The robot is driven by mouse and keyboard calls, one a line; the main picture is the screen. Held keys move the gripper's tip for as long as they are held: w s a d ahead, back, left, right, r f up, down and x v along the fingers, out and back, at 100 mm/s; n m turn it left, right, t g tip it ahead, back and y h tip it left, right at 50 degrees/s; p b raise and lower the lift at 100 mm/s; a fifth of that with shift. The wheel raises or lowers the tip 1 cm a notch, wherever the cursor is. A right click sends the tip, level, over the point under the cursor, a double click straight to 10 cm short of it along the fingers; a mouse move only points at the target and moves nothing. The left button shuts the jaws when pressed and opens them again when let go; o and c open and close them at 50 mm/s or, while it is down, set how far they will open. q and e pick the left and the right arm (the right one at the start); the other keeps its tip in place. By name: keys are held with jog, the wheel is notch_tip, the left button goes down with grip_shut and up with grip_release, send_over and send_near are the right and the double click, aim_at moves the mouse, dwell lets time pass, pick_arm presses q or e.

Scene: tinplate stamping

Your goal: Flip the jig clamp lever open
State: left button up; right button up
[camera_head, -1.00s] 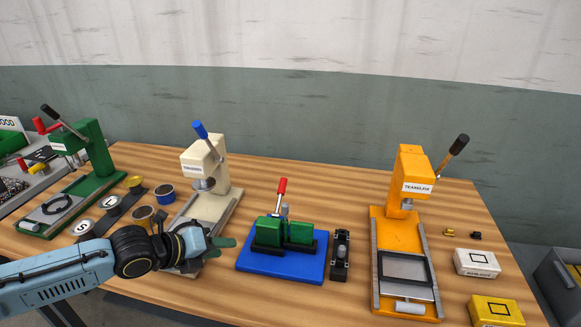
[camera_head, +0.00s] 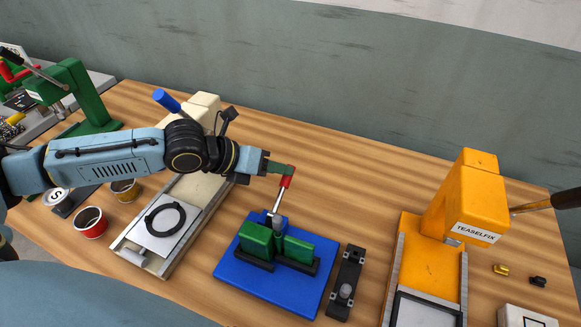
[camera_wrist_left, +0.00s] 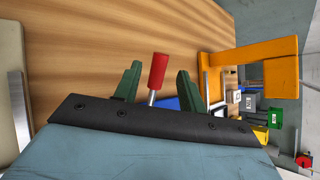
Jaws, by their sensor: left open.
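The jig is a blue base (camera_head: 262,285) with two green blocks (camera_head: 258,240) in black holders. Its clamp lever, a metal rod with a red grip (camera_head: 286,181), stands up from the back of the jig, leaning slightly right. My left gripper (camera_head: 288,169) is open, with its green fingers at the top of the red grip. In the left wrist view the red grip (camera_wrist_left: 158,70) shows between the two spread fingers of the gripper (camera_wrist_left: 160,78), with a gap on each side. The right gripper is not in view.
A black toggle part (camera_head: 345,285) lies right of the jig. An orange press (camera_head: 470,195) stands further right, and a cream press (camera_head: 160,245) stands left, under my arm. A green press (camera_head: 80,95) and tins are at far left. The wood behind the jig is clear.

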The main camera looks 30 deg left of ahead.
pick_arm(q)
jog(key=x, duration=0.3)
jog(key=shift+w+d+f, duration=0.15)
jog(key=shift+w, duration=0.1)
jog(key=shift+w+d+f, duration=0.25)
jog(key=shift+w+f, duration=0.05)
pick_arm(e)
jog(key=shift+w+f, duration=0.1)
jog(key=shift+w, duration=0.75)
pick_arm(q)
jog(key=c, duration=0.9)
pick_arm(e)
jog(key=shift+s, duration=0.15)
